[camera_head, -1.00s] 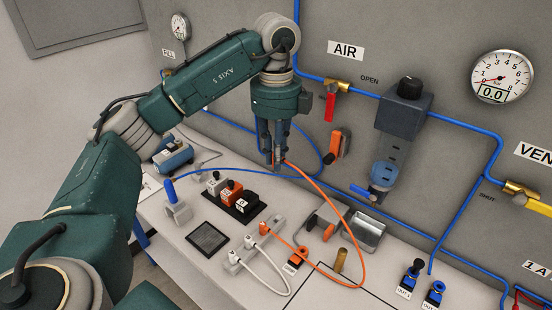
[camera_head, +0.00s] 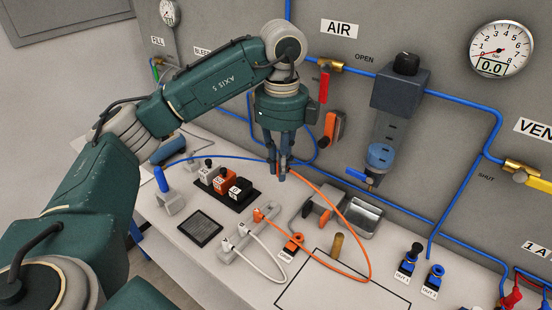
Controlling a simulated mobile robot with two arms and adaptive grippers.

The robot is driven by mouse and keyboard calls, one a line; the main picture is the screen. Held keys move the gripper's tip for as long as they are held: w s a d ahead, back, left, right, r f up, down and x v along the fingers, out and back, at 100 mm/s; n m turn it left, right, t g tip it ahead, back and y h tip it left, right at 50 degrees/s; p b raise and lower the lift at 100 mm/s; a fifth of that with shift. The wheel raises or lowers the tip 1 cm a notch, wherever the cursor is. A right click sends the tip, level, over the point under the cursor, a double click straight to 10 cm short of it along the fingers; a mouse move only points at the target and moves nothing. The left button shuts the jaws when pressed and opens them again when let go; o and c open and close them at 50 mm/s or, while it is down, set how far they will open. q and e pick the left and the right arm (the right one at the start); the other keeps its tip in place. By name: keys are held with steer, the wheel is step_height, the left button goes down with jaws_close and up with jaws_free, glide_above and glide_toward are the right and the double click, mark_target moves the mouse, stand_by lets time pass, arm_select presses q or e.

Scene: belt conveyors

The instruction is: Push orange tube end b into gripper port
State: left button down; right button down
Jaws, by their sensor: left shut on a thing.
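My left gripper (camera_head: 281,174) is shut on one end of the orange tube, above the back part of the bench. The orange tube (camera_head: 347,213) runs from its fingers in a loop to the right and forward, then back to an orange fitting (camera_head: 260,214) in the grey rail. The fingers hide most of the held end, and I cannot read which end it is. An orange port (camera_head: 293,243) with a small label beside it stands on the bench, in front of the gripper and apart from the held end. My right gripper is not in view.
Blue-topped ports (camera_head: 408,258) are at right. The wall carries piping and a gauge (camera_head: 501,49).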

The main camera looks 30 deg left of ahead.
arm_select(q)
steer(key=s+d+f+b, duration=0.2)
steer(key=d+f+b, duration=0.3)
steer(key=d+f, duration=0.2)
steer(key=shift+s+f, duration=0.35)
steer(key=shift+f, duration=0.35)
steer(key=shift+d, duration=0.1)
stand_by(0.3)
steer(key=shift+f+b, duration=1.7)
steer(key=shift+f, duration=0.5)
steer(key=shift+f, duration=0.1)
steer(key=shift+f, duration=0.1)
steer(key=shift+s+a+f+b, duration=0.1)
steer(key=shift+a+f+b, duration=0.15)
steer(key=shift+f+b, duration=0.2)
